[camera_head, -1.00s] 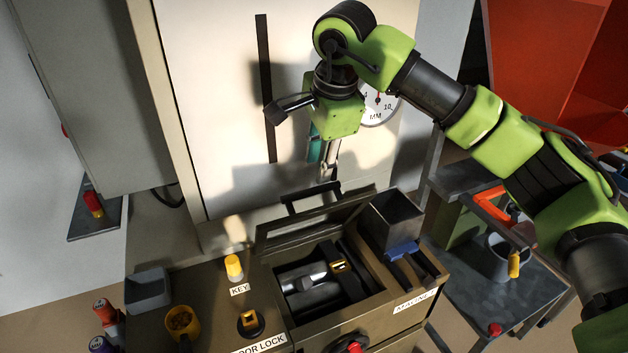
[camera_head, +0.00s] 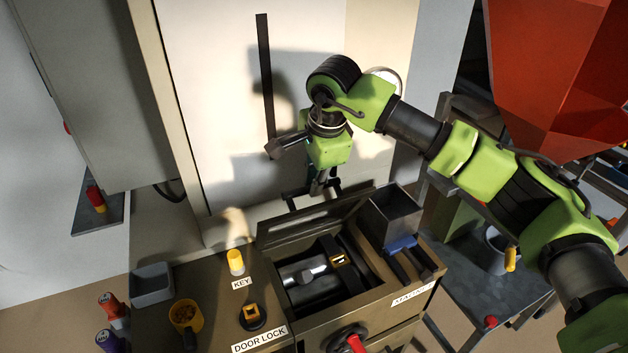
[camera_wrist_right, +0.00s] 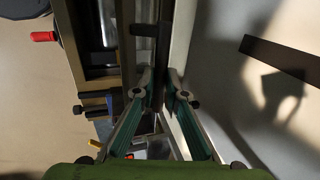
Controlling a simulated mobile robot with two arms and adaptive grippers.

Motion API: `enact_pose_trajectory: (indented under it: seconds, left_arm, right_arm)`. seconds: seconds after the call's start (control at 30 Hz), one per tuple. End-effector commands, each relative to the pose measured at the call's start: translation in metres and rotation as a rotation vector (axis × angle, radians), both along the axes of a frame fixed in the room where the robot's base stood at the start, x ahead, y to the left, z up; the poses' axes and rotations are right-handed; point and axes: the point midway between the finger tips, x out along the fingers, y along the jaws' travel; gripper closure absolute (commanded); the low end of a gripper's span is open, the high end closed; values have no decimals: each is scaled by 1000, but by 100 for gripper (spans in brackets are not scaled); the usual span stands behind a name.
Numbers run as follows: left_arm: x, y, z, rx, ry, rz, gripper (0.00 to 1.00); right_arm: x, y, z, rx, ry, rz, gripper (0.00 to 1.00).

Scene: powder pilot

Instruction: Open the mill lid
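The mill lid (camera_head: 318,222) is a dark framed flap. It stands tilted up at the back edge of the mill, with its bar handle (camera_head: 296,199) at the top. The mill opening (camera_head: 308,276) is uncovered and shows a metal roller inside. My right gripper (camera_head: 319,187) points down at the handle, close behind the lid's upper edge. In the right wrist view, the fingertips (camera_wrist_right: 161,76) are apart, with a dark bar between or just beyond them. Contact with the handle cannot be made out. My left gripper is not in view.
A grey hopper (camera_head: 393,215) stands right of the opening. A yellow key (camera_head: 236,262), a door lock switch (camera_head: 252,315) and a yellow cup (camera_head: 186,315) are at the left. A pale panel (camera_head: 225,120) rises close behind the lid. A red-handled knob (camera_head: 350,340) is in front.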

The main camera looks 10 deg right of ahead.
Motion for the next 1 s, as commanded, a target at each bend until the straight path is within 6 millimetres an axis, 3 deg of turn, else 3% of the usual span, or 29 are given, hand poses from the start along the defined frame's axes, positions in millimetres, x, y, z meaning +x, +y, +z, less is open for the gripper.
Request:
enact_pose_trajectory:
  seconds: [0.17, 0.5, 0.8, 0.83, 0.9, 1.0]
  left_arm:
    - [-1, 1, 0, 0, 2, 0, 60]
    - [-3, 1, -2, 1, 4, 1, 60]
    - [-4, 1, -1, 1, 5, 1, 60]
    - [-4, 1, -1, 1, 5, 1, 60]
    - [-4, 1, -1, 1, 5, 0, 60]
    - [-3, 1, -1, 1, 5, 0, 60]
  right_arm:
    - [3, 1, 1, 1, -2, 0, 100]
    - [30, 9, 9, 3, -8, -1, 100]
    - [33, 9, 13, 5, -15, -3, 100]
    - [33, 9, 13, 5, -15, -3, 85]
    - [33, 9, 14, 6, -16, -3, 71]
    - [32, 9, 12, 5, -13, -3, 71]
